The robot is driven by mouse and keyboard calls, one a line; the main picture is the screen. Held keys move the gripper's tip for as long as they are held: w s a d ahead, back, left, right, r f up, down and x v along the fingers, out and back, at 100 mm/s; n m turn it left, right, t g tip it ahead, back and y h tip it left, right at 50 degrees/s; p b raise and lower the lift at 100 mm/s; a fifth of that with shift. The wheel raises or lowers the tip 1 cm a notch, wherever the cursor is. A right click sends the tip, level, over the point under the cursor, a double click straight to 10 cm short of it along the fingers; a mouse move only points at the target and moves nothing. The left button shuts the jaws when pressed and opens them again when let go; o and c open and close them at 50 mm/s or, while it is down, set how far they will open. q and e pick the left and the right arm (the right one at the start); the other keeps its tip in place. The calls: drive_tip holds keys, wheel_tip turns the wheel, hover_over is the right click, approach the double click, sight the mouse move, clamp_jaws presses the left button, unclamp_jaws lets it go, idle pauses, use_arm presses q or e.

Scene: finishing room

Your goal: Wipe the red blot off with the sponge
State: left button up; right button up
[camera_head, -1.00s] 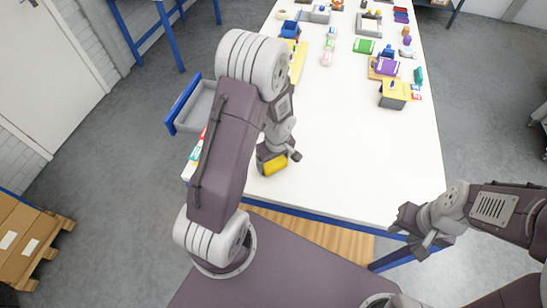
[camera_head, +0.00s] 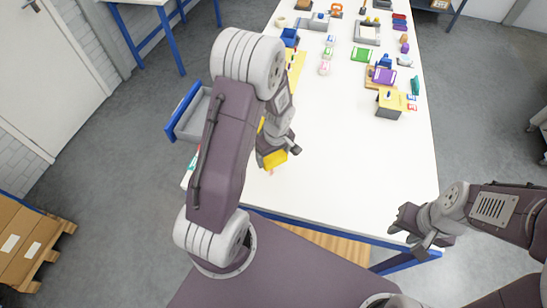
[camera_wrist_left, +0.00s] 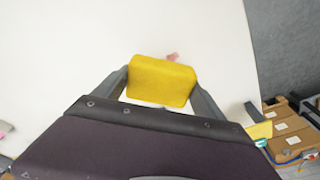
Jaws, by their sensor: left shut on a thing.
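The yellow sponge (camera_head: 276,160) is held between the two fingers of my left gripper (camera_head: 274,156), near the front left corner of the white table (camera_head: 340,190). It also fills the middle of the left wrist view (camera_wrist_left: 162,80). A faint pinkish-red blot (camera_wrist_left: 173,56) peeks out past the sponge's edge in that view; the sponge hides the rest. In the head view a small reddish mark (camera_head: 271,172) shows just below the sponge. I cannot tell whether the sponge touches the table. My right gripper (camera_head: 412,234) is open and empty, off the table's front right edge.
A grey open tray with a blue front (camera_head: 190,112) sticks out at the table's left. The near middle is clear.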

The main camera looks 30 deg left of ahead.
sight(274, 155)
use_arm(q)
wheel_tip(274, 155, up, 3)
drive_tip(key=shift+w+f+p, duration=0.1)
drive_tip(key=shift+w+p, duration=0.05)
drive_tip(key=shift+p, duration=0.8)
drive_tip(key=shift+r, duration=0.25)
drive_tip(key=shift+r+p, duration=0.15)
drive_tip(key=shift+p, duration=0.15)
